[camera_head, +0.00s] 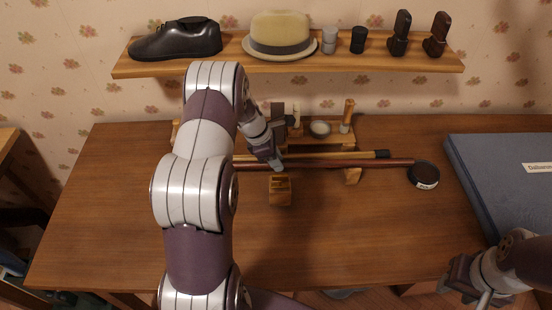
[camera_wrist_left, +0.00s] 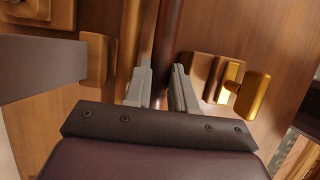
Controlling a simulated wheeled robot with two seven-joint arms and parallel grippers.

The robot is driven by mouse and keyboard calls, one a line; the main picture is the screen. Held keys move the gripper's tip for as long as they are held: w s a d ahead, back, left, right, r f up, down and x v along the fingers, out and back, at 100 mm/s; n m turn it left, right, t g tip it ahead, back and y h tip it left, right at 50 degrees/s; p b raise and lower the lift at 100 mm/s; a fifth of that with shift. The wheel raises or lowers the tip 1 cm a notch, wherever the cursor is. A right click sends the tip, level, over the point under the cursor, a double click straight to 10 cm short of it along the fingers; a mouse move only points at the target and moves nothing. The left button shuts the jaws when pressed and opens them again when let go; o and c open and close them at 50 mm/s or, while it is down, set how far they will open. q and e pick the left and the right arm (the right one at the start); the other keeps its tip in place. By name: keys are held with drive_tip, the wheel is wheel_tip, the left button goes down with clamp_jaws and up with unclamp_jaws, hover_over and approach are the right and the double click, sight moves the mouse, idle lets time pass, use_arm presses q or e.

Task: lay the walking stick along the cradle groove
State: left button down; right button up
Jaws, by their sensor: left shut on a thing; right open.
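The walking stick (camera_head: 320,164), a dark reddish-brown rod, runs left to right across the desk in the head view. My left gripper (camera_head: 277,164) is shut on it near the small front wooden block. In the left wrist view the stick (camera_wrist_left: 168,40) passes between the two grey fingers (camera_wrist_left: 161,80). A wooden block (camera_head: 280,190) with a slotted top stands just in front of the stick, and another wooden support (camera_head: 353,175) shows at the stick's right part. I cannot tell whether the stick touches either. My right gripper (camera_head: 468,286) is open and empty at the lower right.
A lighter rod with a black end (camera_head: 381,154) lies behind the stick. A wooden rack with a small bowl (camera_head: 320,128) stands behind. A round black tin (camera_head: 424,175) sits by the stick's right end; a blue box (camera_head: 500,180) fills the right. The front desk is clear.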

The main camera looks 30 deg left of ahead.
use_arm(q)
drive_tip(key=shift+f+b, duration=0.35)
drive_tip(key=shift+f, duration=0.35)
idle(0.9)
drive_tip(key=c, duration=0.9)
unclamp_jaws()
drive_tip(key=shift+o, duration=0.2)
wheel_tip(320, 180, up, 6)
drive_tip(key=p, duration=0.6)
